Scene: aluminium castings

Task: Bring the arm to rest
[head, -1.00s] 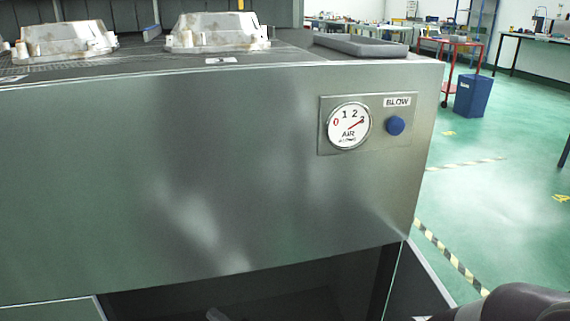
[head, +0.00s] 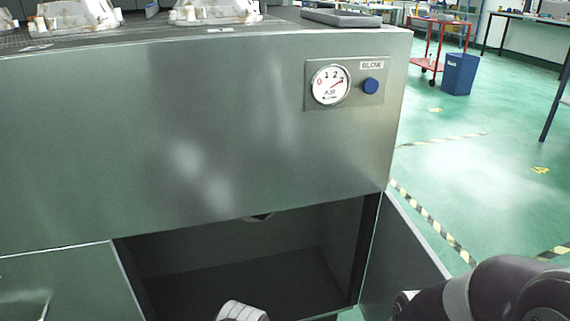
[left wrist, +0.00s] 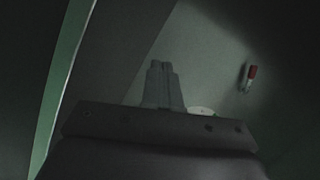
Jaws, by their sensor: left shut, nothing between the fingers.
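My left gripper (left wrist: 162,68) shows in the left wrist view with its fingers together and nothing between them. It is in a dim space with grey-green surfaces, apart from the wall as far as I can tell. In the head view my left gripper is hidden; a pale rounded piece, likely my arm, shows at the bottom of the open cabinet (head: 365,250). My right arm comes in at the lower right; its gripper is out of view.
A small red and white part (left wrist: 249,77) sits on the surface at right in the wrist view. Castings (head: 215,11) and a grey tray (head: 341,19) stand on top. An open door (head: 400,255) is at right.

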